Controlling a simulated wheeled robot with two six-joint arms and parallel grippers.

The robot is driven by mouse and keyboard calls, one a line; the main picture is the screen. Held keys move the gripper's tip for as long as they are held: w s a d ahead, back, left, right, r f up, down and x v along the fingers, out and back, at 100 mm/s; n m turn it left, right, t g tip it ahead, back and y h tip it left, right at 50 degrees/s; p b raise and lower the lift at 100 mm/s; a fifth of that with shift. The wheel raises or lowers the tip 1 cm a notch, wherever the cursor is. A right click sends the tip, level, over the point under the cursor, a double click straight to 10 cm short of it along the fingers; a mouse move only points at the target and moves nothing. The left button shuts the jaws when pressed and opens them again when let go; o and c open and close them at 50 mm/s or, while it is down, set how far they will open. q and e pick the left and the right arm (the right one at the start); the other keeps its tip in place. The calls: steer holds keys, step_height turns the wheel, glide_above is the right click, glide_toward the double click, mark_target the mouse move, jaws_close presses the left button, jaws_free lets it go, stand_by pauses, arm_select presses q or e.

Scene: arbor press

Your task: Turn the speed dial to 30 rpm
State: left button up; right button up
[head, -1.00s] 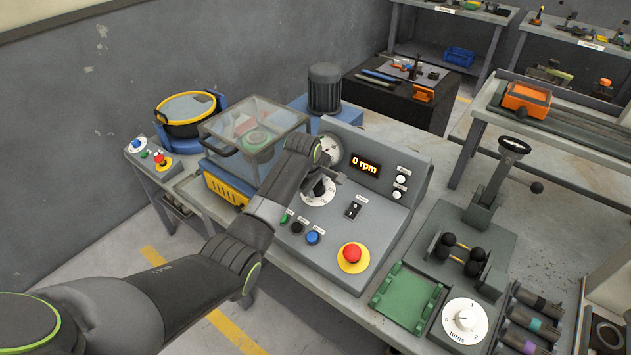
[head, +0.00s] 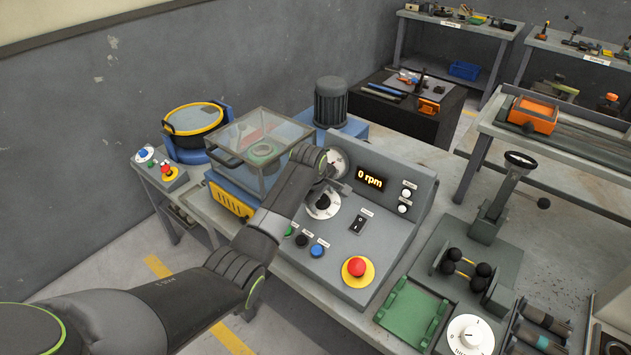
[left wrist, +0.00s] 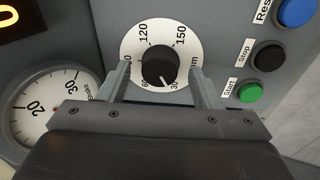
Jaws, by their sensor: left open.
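The speed dial (head: 322,204) is a black knob on a white round scale, on the sloped grey control panel. In the left wrist view the knob (left wrist: 160,72) carries a white line pointing down toward the gripper, between the 60 and 30 marks and nearer the 30; its exact reading is hard to tell. My left gripper (head: 327,179) is over the dial, open. In the left wrist view its two fingers (left wrist: 160,78) stand on either side of the knob, with gaps to it. The display (head: 370,178) reads 0 rpm. My right gripper is not in view.
A round gauge (left wrist: 43,107) is beside the gripper. A clear-covered box (head: 259,146) stands left of the panel.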

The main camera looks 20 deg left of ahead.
arm_select(q)
steer(key=b+v, duration=0.1)
steer(key=v, duration=1.5)
steer(key=shift+r, duration=0.4)
